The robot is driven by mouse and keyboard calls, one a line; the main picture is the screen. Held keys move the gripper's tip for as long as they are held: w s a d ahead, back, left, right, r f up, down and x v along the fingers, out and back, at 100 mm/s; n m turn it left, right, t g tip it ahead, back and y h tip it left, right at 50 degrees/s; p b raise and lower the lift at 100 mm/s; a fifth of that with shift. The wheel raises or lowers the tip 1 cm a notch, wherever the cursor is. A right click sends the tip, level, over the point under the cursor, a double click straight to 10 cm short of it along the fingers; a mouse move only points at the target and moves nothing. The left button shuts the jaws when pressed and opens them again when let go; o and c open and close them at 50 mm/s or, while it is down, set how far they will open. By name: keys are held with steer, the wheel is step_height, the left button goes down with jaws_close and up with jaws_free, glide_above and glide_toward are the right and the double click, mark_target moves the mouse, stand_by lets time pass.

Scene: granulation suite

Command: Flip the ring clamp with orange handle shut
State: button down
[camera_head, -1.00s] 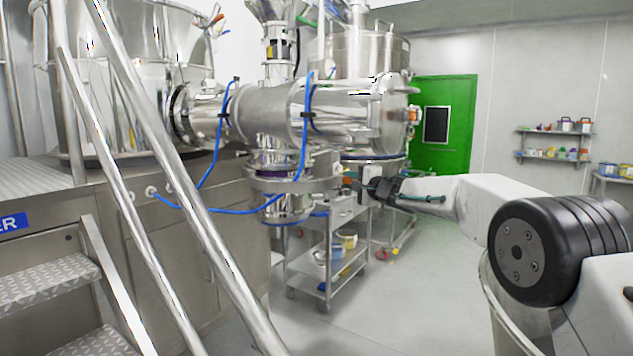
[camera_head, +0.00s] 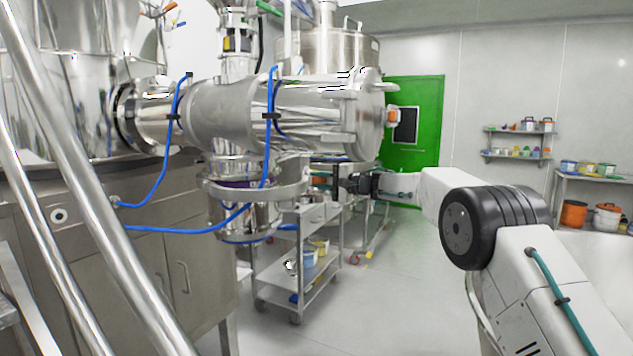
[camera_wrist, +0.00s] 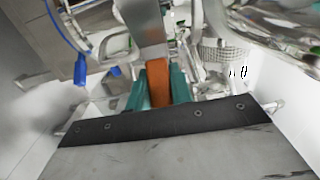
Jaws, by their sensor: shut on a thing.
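The ring clamp (camera_head: 218,191) is a shiny metal band around the vertical pipe below the big horizontal cylinder in the head view. Its orange handle (camera_wrist: 157,83) shows large in the wrist view, on a flat metal lever running away from me. My gripper (camera_wrist: 156,92) has green fingers, one on each side of the orange handle, and is shut on it. In the head view my gripper (camera_head: 342,184) is at the right of the clamp, at about its height. The handle is small there, and how far the clamp stands open cannot be told.
A steel trolley (camera_head: 298,285) with tubs stands below. Blue hoses (camera_head: 168,140) hang along the machine at left. Stair rails (camera_head: 75,190) cross the left foreground. The floor (camera_head: 370,310) is clear in front, and a green door (camera_head: 425,130) is behind.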

steer(key=shift+w+d, duration=0.1)
steer(key=shift+d, duration=0.05)
steer(key=c, duration=1.2)
jaws_free()
steer(key=shift+d, duration=0.1)
steer(key=shift+c, duration=0.2)
steer(key=shift+a, duration=0.25)
steer(key=v, duration=0.8)
steer(key=shift+a, duration=0.15)
